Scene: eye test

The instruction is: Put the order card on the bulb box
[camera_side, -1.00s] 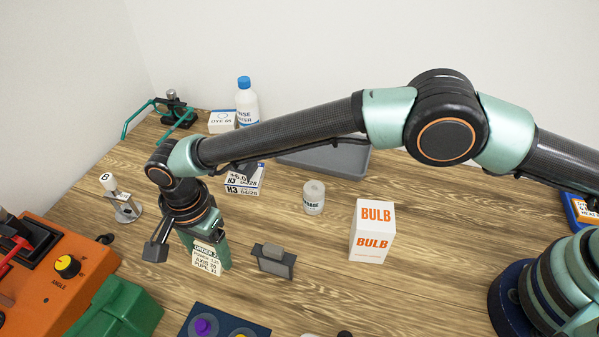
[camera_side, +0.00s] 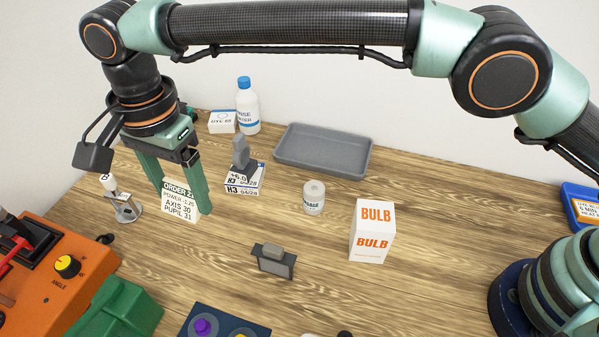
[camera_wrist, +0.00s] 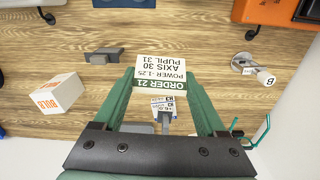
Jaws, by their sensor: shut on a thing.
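The order card (camera_side: 180,201) is a cream card with a green "ORDER 21" band and black print. My gripper (camera_side: 184,190) is shut on it, with a green finger at each side edge. The card hangs upright, seemingly above the table. In the wrist view the card (camera_wrist: 160,75) shows upside down between the fingertips. The bulb box (camera_side: 372,232) is a white carton with orange "BULB" lettering. It stands on the table well to the right of my gripper in the side view, and at left in the wrist view (camera_wrist: 57,93).
Small labelled boxes (camera_side: 243,185) with a grey piece on top stand behind. A grey tray (camera_side: 322,150) and bottle (camera_side: 247,107) are at the back. An orange device (camera_side: 40,270) is front left.

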